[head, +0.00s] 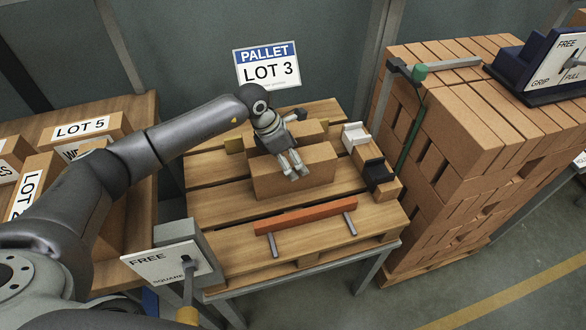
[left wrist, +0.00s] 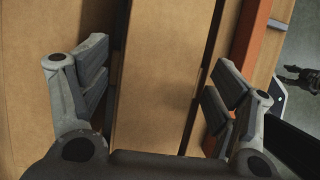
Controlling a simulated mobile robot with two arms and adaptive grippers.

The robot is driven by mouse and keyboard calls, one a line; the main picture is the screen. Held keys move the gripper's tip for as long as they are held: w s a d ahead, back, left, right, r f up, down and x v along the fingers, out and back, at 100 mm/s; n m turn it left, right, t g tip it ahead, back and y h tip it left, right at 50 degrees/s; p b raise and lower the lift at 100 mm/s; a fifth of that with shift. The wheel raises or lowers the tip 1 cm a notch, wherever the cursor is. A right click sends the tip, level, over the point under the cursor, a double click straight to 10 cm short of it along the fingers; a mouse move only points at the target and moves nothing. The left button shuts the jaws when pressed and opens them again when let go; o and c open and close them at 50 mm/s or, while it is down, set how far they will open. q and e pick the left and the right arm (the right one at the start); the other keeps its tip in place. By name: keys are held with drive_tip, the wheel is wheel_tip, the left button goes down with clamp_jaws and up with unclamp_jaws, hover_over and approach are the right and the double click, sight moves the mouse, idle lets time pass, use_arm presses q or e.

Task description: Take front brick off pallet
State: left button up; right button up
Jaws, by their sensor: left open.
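The front brick (head: 268,184) is a long tan block lying on the wooden pallet (head: 225,204), under the LOT 3 sign. My left gripper (head: 291,166) is above it, pointing down and hiding part of its top. In the left wrist view the brick's top face (left wrist: 165,60) runs between the two spread fingers (left wrist: 155,97). The fingers are apart, one on each side of the brick; whether they touch it is unclear.
An orange-red bar (head: 305,215) on metal pins lies along the pallet's front. White and black blocks (head: 376,171) stand at its right. A tall brick stack (head: 450,130) is further right. A FREE/SQUARE lever panel (head: 165,265) stands front left; labelled boxes (head: 85,128) are left.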

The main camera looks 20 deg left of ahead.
use_arm(q)
drive_tip(key=shift+w+d+f, duration=0.15)
drive_tip(key=shift+f, duration=0.35)
clamp_jaws()
drive_tip(key=shift+w+r, duration=0.15)
drive_tip(key=shift+r, duration=0.1)
